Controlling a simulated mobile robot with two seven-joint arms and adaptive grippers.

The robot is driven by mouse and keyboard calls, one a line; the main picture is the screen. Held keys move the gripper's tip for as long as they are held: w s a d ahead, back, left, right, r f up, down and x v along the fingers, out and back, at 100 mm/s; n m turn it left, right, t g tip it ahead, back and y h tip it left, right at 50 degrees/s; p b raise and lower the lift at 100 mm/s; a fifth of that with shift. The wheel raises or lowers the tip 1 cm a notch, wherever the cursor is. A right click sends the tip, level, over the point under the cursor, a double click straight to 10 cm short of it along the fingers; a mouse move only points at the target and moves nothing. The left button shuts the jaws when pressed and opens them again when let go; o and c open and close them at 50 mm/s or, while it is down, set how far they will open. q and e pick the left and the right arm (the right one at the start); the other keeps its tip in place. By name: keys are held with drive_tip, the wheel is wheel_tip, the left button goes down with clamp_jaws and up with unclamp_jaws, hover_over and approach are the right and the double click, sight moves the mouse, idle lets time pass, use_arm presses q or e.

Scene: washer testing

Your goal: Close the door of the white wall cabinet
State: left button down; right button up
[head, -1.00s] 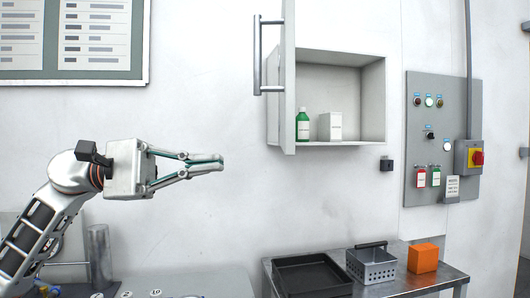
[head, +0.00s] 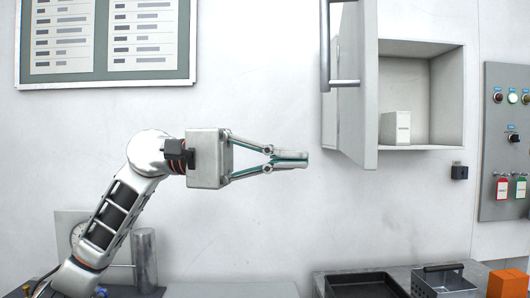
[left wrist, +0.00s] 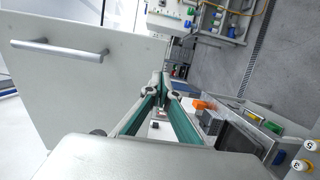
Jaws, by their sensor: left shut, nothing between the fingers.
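The white wall cabinet (head: 452,95) hangs on the wall at the upper right of the head view. Its door (head: 357,100) stands open, swung out toward me on the left side, with a grey bar handle (head: 325,50). The door's face (left wrist: 85,90) and handle (left wrist: 60,49) fill the left of the left wrist view. A white box (head: 395,127) stands inside the cabinet. My left gripper (head: 305,159) is shut and empty, left of the door's lower part; a gap shows between them in the head view. My right gripper is out of view.
A control panel (head: 502,140) is on the wall right of the cabinet. Below are a black tray (head: 365,287), a grey basket (head: 445,279) and an orange block (head: 508,284) on a bench. A notice board (head: 105,78) hangs upper left. The wall between is bare.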

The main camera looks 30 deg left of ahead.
sight(358, 161)
use_arm(q)
drive_tip(key=p+x, duration=0.1)
drive_tip(key=x, duration=0.5)
drive_tip(key=shift+d, duration=0.2)
drive_tip(key=shift+w+d, duration=0.2)
drive_tip(key=shift+d, duration=0.05)
drive_tip(key=shift+d, duration=0.1)
